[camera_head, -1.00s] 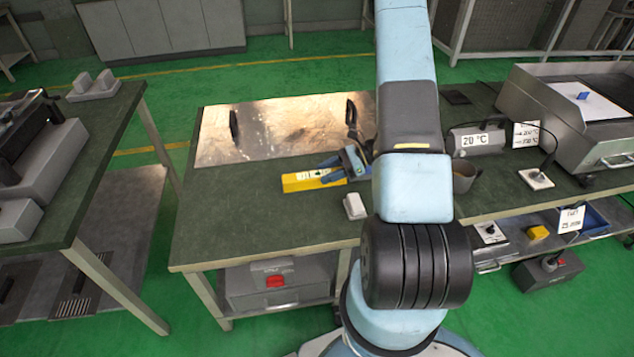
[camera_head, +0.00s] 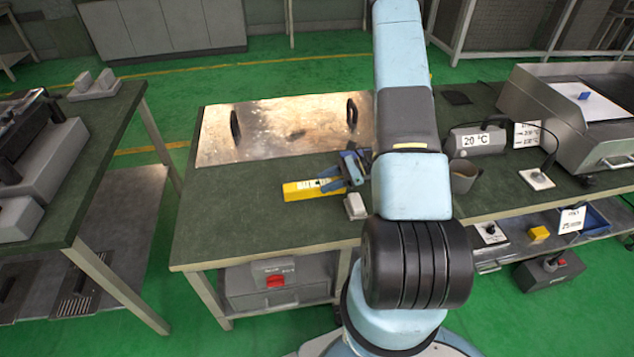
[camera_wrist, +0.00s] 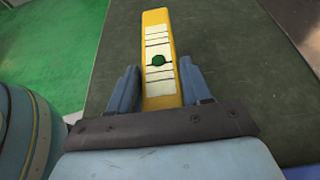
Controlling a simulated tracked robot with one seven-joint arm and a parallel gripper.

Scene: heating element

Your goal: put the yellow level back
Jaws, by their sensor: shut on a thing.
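The yellow level (camera_head: 303,190) is a yellow bar with a white marked face. It is at the green-grey bench top, just in front of the metal plate. In the wrist view the level (camera_wrist: 157,32) points away from me, with a green spot on its white scale. My gripper (camera_head: 336,180) is shut on its near end, and in the wrist view the blue fingers (camera_wrist: 160,88) sit on both sides of it. I cannot tell whether the level touches the bench. The near end is partly hidden by the gripper.
A shiny metal plate (camera_head: 270,145) with two black handles lies behind the level. A small pale block (camera_head: 355,206) sits close to my gripper. A grey cup (camera_head: 463,176) and a 20 °C display (camera_head: 477,140) stand to the right. The bench's left front is clear.

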